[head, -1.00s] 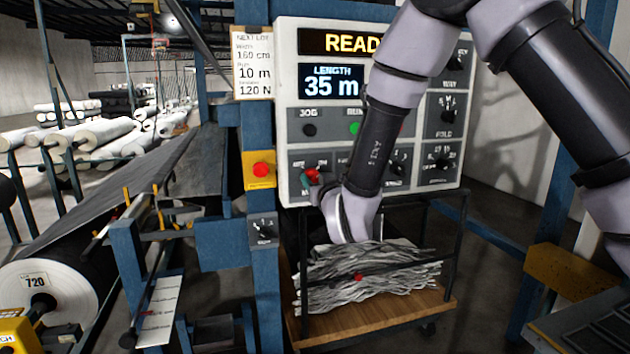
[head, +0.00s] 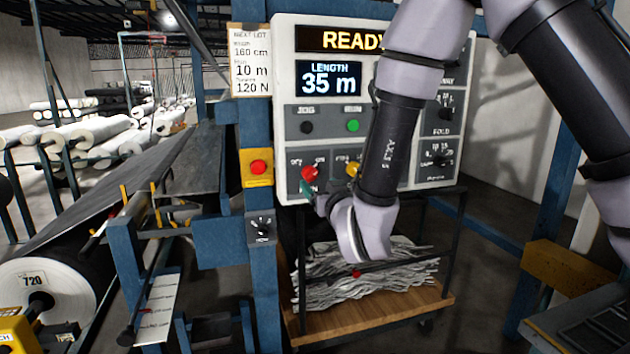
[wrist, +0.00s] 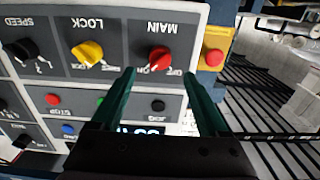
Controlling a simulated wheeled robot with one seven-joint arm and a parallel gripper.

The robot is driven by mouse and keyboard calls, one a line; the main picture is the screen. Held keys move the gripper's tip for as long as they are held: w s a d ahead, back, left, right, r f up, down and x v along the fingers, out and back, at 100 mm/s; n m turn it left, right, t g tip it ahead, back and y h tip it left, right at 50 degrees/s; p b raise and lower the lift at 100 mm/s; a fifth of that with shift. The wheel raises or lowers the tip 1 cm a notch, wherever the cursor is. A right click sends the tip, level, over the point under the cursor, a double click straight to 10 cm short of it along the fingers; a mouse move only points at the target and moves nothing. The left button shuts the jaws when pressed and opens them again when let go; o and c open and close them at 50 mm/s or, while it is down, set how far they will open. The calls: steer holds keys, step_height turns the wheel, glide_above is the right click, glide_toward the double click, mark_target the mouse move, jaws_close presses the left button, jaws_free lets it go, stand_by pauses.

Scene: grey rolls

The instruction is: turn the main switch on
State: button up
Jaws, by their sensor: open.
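The main switch is a red rotary knob (head: 309,172) at the lower left of the control panel, and it also shows upside down in the wrist view (wrist: 159,60) by the MAIN label. ON and OFF marks sit beside it; I cannot tell surely which mark it points to. My gripper (wrist: 160,77) is open, its two green fingers apart with the knob just beyond and between their tips. In the head view my gripper (head: 306,187) is just below the knob. I cannot tell whether a finger touches it.
A yellow LOCK knob (wrist: 88,53) and a black SPEED knob (wrist: 20,50) are beside the main switch. A red button on a yellow box (head: 258,167) is on the blue post at left. A cart (head: 400,304) with grey scraps stands below the panel.

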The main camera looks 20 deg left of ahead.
steer(key=v, duration=0.4)
steer(key=w+d+r+m+h, duration=0.3)
steer(key=w+d+r+m, duration=0.25)
steer(key=w+d, duration=0.3)
steer(key=d+r+m+g+h, duration=0.2)
steer(key=d+r+g, duration=0.3)
steer(key=d, duration=0.9)
steer(key=s+d+r+m+g+h, duration=0.1)
steer(key=s+d+r, duration=0.1)
steer(key=s+d, duration=0.6)
steer(key=s+d+r+m+g+h, duration=0.1)
steer(key=s+d+r+m+g, duration=0.1)
steer(key=s+d, duration=0.7)
steer(key=shift+s+r+h, duration=0.3)
steer(key=shift+r, duration=0.35)
